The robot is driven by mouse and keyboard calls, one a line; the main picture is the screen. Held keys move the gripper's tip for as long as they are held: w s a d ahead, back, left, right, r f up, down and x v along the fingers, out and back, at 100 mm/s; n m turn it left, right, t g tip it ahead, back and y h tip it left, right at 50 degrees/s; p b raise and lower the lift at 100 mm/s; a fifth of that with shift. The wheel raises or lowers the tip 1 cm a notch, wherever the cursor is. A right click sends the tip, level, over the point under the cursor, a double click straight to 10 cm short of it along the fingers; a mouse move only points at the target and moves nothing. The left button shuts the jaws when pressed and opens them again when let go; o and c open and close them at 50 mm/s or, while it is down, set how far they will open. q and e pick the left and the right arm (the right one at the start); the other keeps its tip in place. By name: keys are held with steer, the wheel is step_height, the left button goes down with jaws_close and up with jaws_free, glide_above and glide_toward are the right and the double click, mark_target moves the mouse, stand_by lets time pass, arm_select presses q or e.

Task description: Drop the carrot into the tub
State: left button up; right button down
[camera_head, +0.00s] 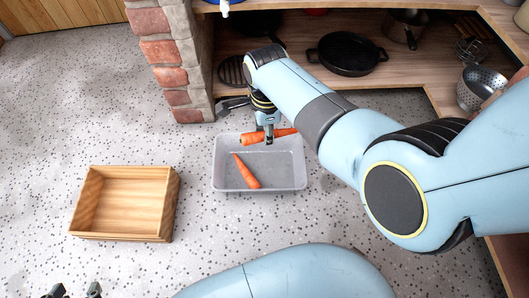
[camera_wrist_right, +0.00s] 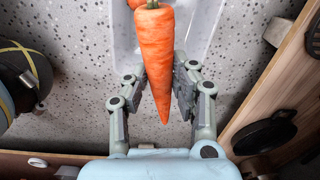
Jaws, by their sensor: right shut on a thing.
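My right gripper (camera_head: 268,138) is shut on an orange carrot (camera_head: 284,133) and holds it over the far side of the grey see-through tub (camera_head: 299,172). In the right wrist view the carrot (camera_wrist_right: 156,50) sits between the two fingers of the gripper (camera_wrist_right: 158,98), its thin tip pointing at the palm. A second carrot (camera_head: 246,172) lies inside the tub; a bit of it shows at the top of the wrist view (camera_wrist_right: 137,3). The tub's pale wall also shows there (camera_wrist_right: 200,28). The fingertips of my left gripper (camera_head: 75,290) stand apart and empty at the bottom left.
A wooden crate (camera_head: 127,236) stands on the speckled floor left of the tub. A brick plinth (camera_head: 174,58) and wooden shelves with a black pan (camera_head: 348,53) and a colander (camera_head: 480,88) are behind.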

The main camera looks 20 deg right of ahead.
steer(key=f+b, duration=0.1)
steer(key=f+m, duration=0.1)
steer(key=f, duration=0.1)
steer(key=shift+s+a+m+b, duration=0.1)
steer(key=shift+s+m+b, duration=0.1)
steer(key=shift+m+b, duration=0.15)
steer(key=shift+f, duration=0.15)
arm_select(q)
steer(key=w+d+r+m+t+h+b, duration=0.1)
steer(key=w+r+t, duration=0.3)
steer(key=r, duration=0.4)
steer(key=w+d+r+m+t+h+b, duration=0.1)
steer(key=w+r+t, duration=0.3)
steer(key=r, duration=0.5)
steer(key=w+d+r+t+h+b, duration=0.1)
steer(key=w+r+t+b, duration=0.2)
steer(key=r+t, duration=0.3)
steer(key=shift+w+d+r+m+h, duration=0.25)
steer(key=shift+w+r+m+h, duration=0.2)
steer(key=shift+r, duration=0.7)
arm_select(e)
steer(key=shift+f, duration=2.65)
steer(key=c, duration=1)
jaws_free()
